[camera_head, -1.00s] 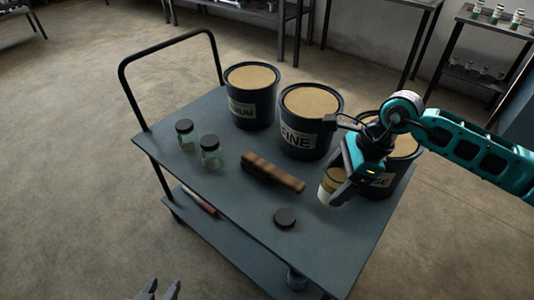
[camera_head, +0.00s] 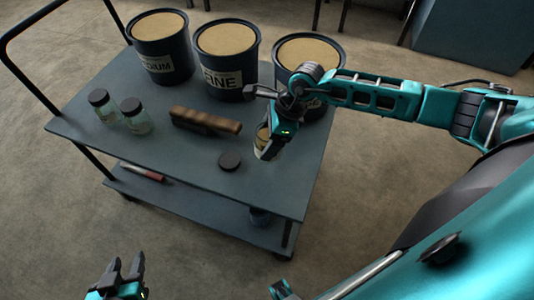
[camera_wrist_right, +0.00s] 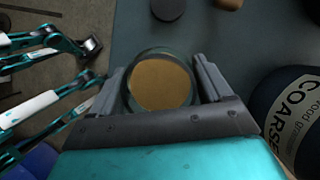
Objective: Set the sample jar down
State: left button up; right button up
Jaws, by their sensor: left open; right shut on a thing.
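The sample jar (camera_head: 263,146) is a small open glass jar with tan material inside. My right gripper (camera_head: 272,140) is shut on it near the front right of the cart top. In the right wrist view the jar (camera_wrist_right: 160,84) sits between the two fingers, its round mouth facing the camera. I cannot tell whether its base touches the cart. A dark round lid (camera_head: 230,161) lies on the cart just left of the jar; it also shows in the wrist view (camera_wrist_right: 167,9). My left gripper (camera_head: 124,268) is open and empty, low at the left, away from the cart.
The grey cart top (camera_head: 180,165) holds three dark tubs of tan material: medium (camera_head: 164,66), fine (camera_head: 227,81) and coarse (camera_wrist_right: 296,115). Two lidded jars (camera_head: 103,106) (camera_head: 135,116) stand at the left. A brown-handled brush (camera_head: 204,121) lies mid-cart. The front left top is clear.

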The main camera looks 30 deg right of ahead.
notch_tip(320, 180, down, 7)
jog(key=shift+r+b, duration=0.1)
jog(key=shift+b, duration=0.4)
jog(key=shift+f, duration=0.3)
jog(key=shift+f, duration=0.15)
jog(key=o, duration=1.1)
